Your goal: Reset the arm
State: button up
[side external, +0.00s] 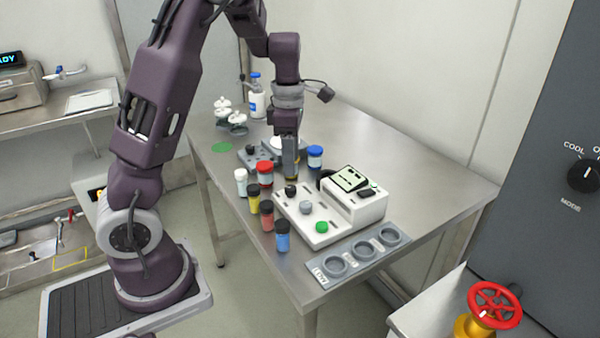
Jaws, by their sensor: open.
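My gripper (290,165) points straight down over the metal table, just behind the left end of a white device with several knobs (322,207). The jaws are small and partly blurred in this view. I see nothing held between them. A red-capped jar (265,174) stands just to the left of the gripper, and a blue-capped jar (315,158) stands just to the right. My arm reaches over the table from its base at the left.
Several small jars, including a yellow one (253,198) and a blue one (283,237), line the table's front edge. A grey rack with round holes (358,256) lies at the front right. A white bottle (256,98) stands at the back. The table's right side (430,180) is clear.

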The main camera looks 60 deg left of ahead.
jog(key=s+d+r+m+t+h, duration=0.1)
jog(key=s+d+r+m, duration=0.1)
jog(key=d+r+m, duration=0.15)
jog(key=s+d+r+m+t, duration=0.1)
jog(key=s+d+r+m, duration=0.15)
jog(key=d+m, duration=0.2)
jog(key=s+d+r+m+t, duration=0.1)
jog(key=s+d+r+m, duration=0.1)
jog(key=s+d+m, duration=0.2)
jog(key=s+d+r+m+t+y, duration=0.1)
jog(key=s+d+m, duration=0.4)
jog(key=s+m, duration=0.5)
notch_tip(320, 180, up, 2)
jog(key=m+t, duration=0.1)
jog(key=m, duration=0.5)
jog(key=shift+s+d, duration=0.2)
jog(key=shift+d, duration=0.1)
